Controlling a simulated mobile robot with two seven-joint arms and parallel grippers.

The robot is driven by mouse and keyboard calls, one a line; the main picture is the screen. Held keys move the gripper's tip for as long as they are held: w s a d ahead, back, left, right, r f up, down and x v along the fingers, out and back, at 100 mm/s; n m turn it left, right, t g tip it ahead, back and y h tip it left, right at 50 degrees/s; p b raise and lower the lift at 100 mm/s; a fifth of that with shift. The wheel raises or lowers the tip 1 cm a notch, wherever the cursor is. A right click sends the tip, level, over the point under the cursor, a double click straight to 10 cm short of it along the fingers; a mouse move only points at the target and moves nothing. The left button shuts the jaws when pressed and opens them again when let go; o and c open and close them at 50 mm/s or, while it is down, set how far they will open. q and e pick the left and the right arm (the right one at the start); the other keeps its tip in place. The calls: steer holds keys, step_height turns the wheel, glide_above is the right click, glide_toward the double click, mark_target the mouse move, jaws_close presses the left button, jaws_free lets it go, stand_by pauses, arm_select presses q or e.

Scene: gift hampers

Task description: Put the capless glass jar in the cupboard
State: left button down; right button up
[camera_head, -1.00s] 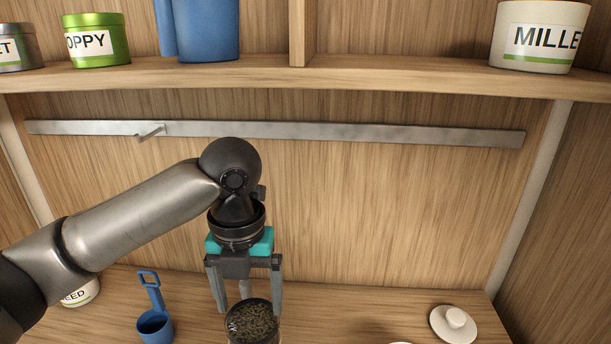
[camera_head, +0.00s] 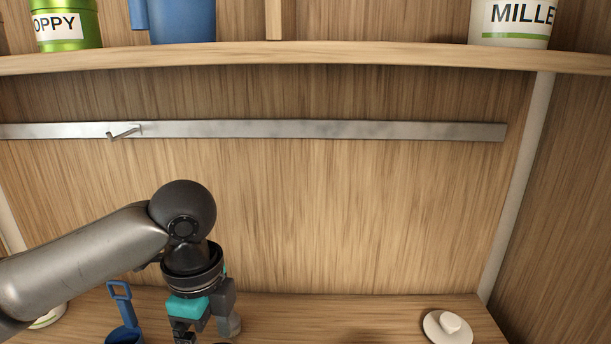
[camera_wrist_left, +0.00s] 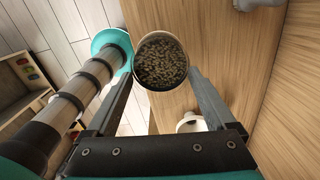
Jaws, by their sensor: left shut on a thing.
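The capless glass jar (camera_wrist_left: 160,62) is seen from above in the left wrist view, its round mouth open and full of dark speckled grains. My left gripper (camera_wrist_left: 160,74) is shut on it, one finger on each side. In the head view my left gripper (camera_head: 207,326) points down near the bottom edge, and the jar is almost wholly out of frame. The cupboard shows a wooden upper shelf (camera_head: 340,58) and a lower board (camera_head: 300,318). My right gripper is not in view.
The shelf holds a green POPPY tin (camera_head: 66,25), a blue jug (camera_head: 182,20) and a white MILLET pot (camera_head: 512,22). A metal rail (camera_head: 300,130) crosses the back. The board between gripper and lid looks clear.

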arm_select(q)
steer(key=n, duration=0.1)
steer(key=f+n+b, duration=0.1)
steer(key=n, duration=0.1)
steer(key=f+n, duration=0.1)
steer(key=shift+s+a+f+n+b, duration=0.15)
steer(key=shift+s+a+n+b, duration=0.15)
steer(key=shift+s+b, duration=0.05)
steer(key=n, duration=0.2)
steer(key=f+n+b, duration=0.1)
steer(key=n, duration=0.1)
steer(key=s+f+n+b, duration=0.1)
steer(key=shift+a+f+n, duration=0.2)
steer(key=shift+a+n, duration=0.2)
steer(key=n, duration=0.2)
steer(key=f+n+b, duration=0.1)
steer(key=s+f+n+b, duration=0.1)
steer(key=n, duration=0.1)
steer(key=shift+a+f+n, duration=0.15)
steer(key=shift+a+n, duration=0.15)
steer(key=shift+a, duration=0.05)
steer(key=n, duration=0.1)
steer(key=f+n+b, duration=0.1)
steer(key=n, duration=0.1)
steer(key=shift+s+a+f+n, duration=0.1)
steer(key=shift+s+f+n, duration=0.05)
steer(key=shift+s+n, duration=0.15)
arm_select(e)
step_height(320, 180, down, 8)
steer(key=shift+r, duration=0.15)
